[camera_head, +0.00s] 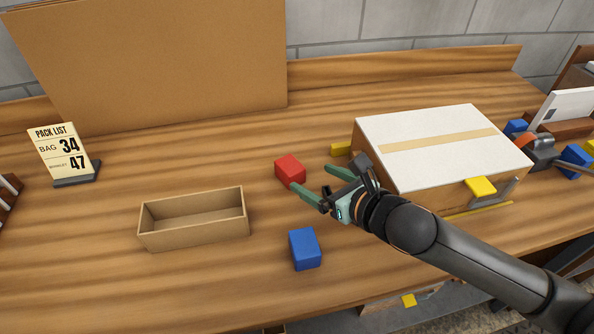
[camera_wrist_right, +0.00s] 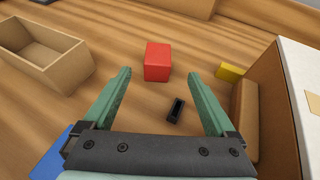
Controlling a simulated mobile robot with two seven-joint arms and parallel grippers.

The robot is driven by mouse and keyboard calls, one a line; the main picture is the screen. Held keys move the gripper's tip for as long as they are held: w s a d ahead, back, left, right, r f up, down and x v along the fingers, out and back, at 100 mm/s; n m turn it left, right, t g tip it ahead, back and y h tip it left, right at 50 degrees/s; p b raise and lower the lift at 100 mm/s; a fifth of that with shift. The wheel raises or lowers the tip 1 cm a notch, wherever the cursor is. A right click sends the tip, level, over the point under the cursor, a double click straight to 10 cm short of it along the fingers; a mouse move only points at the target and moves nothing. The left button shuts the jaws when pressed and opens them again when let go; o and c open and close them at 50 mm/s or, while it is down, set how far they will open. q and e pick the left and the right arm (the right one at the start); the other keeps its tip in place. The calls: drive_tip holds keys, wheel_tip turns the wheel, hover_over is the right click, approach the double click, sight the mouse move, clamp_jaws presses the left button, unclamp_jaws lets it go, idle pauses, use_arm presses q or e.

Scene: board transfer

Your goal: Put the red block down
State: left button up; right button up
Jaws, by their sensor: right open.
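The red block (camera_head: 290,170) rests on the wooden table, right of the open tan tray. It also shows in the right wrist view (camera_wrist_right: 158,62), just beyond the fingertips. My right gripper (camera_head: 313,182) is open, its two green fingers spread and pointing toward the block. In the right wrist view the gripper (camera_wrist_right: 160,82) has nothing between its fingers, and the block stands apart, past them. My left gripper is not in the head view.
An empty tan tray (camera_head: 147,227) stands left, with a blue block (camera_head: 305,249) to its right. A small black piece (camera_wrist_right: 176,109) lies below the red block. A pack list sign (camera_head: 62,155) stands far left.

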sight(297, 172)
drive_tip(key=x, duration=0.5)
drive_tip(key=shift+b+x, duration=0.35)
drive_tip(key=shift+x, duration=2.15)
drive_tip(key=shift+s+a, duration=0.15)
clamp_jaws()
